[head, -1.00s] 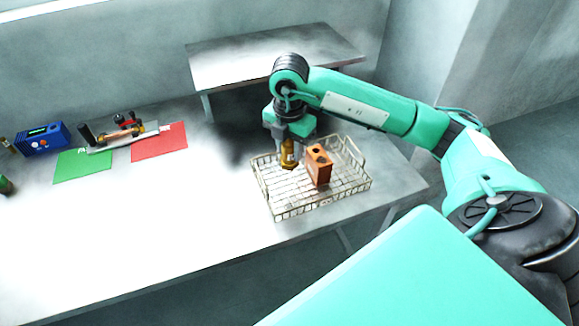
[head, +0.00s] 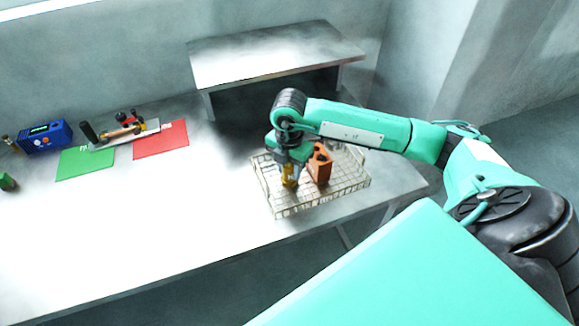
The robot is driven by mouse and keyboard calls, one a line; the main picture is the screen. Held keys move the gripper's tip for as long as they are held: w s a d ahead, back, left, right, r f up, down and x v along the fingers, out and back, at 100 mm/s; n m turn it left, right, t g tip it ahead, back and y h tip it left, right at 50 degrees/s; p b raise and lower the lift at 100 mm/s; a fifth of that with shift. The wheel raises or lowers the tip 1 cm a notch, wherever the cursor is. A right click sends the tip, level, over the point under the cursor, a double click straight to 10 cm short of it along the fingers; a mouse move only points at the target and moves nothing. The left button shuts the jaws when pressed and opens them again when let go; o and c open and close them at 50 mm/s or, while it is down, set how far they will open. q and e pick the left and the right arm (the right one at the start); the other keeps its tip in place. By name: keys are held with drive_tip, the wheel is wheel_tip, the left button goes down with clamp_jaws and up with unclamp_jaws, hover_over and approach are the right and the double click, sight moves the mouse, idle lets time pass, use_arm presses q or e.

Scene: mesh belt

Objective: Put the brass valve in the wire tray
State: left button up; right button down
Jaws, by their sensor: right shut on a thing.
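The brass valve (head: 289,180) is a small yellow-gold piece in the head view, low inside the wire tray, left of an orange block. My right gripper (head: 289,168) points down over the tray and is shut on the valve. The gripper hides the valve's upper part, and I cannot tell whether the valve touches the tray floor. The wire tray (head: 345,187) is a shallow mesh basket near the table's right end. My left gripper is not in view.
The orange block (head: 320,166) with holes stands in the tray, close beside the gripper. A green mat (head: 85,164), a red mat (head: 160,141), a blue device (head: 43,137) and a grey board (head: 104,143) with parts lie at the far left. A raised shelf (head: 270,55) stands behind. The table's middle is clear.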

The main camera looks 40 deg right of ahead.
drive_tip(key=c, duration=1)
unclamp_jaws()
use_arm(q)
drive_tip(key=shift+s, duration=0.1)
use_arm(e)
drive_tip(key=shift+o, duration=0.2)
drive_tip(key=shift+r+p, duration=0.25)
drive_tip(key=shift+p, duration=0.05)
drive_tip(key=shift+r+b, duration=0.3)
drive_tip(key=shift+r, duration=0.05)
wheel_tip(320, 180, up, 7)
drive_tip(key=shift+b, duration=0.75)
wheel_tip(320, 180, up, 3)
drive_tip(key=shift+f, duration=0.15)
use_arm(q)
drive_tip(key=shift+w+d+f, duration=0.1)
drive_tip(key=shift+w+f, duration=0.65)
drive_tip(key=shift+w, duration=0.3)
use_arm(e)
drive_tip(key=shift+r, duration=0.7)
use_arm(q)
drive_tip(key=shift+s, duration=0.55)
